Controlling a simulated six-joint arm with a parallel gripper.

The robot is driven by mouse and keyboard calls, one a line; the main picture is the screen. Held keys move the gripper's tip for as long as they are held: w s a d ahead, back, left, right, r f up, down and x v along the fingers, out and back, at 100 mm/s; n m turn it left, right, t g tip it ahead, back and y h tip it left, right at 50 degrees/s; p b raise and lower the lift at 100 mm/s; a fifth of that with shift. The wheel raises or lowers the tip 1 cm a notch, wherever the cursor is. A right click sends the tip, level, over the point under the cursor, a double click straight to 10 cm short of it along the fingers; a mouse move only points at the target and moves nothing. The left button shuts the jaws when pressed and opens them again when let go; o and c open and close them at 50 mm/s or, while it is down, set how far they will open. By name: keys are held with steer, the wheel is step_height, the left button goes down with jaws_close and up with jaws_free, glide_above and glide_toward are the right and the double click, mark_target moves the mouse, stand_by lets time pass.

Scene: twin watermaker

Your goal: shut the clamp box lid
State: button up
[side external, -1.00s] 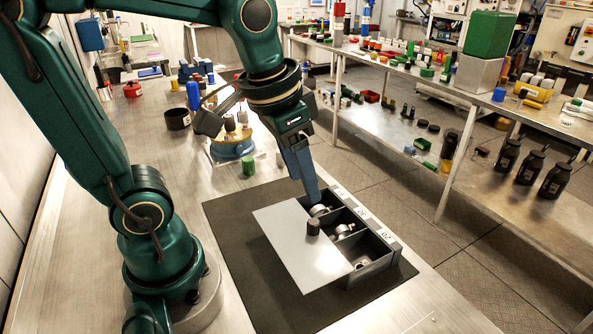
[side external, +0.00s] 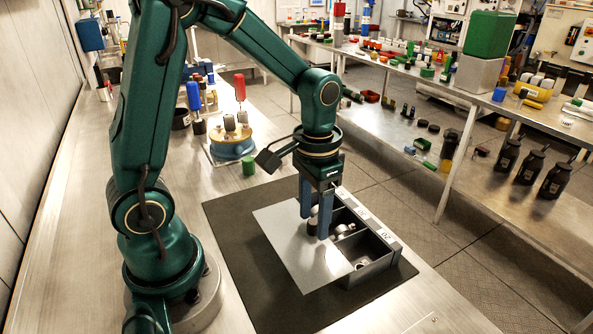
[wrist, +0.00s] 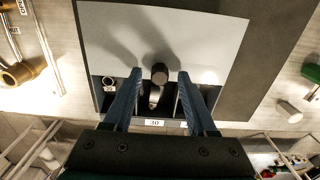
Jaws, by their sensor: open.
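The lid (side external: 292,252) is a flat light grey plate with a dark round knob (side external: 312,226). It is shifted to the left on the clamp box (side external: 372,272), leaving the right part of the compartments uncovered. Metal clamps show in them, one of them (wrist: 108,82) in the wrist view. My gripper (side external: 314,224) points down over the lid, its blue fingers open. In the wrist view the knob (wrist: 160,73) sits between the fingertips, with gaps at both sides. Whether the fingertips touch the lid (wrist: 200,35) I cannot tell.
The box stands on a dark mat (side external: 235,225) on a metal bench. A green cylinder (side external: 249,168) and a round blue-based stand (side external: 232,148) with tools are behind it. A shelf table with black bottles (side external: 530,170) is at the right. The bench front left is clear.

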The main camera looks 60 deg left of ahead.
steer(key=shift+f, duration=0.1)
jaws_close()
stand_by(1.4)
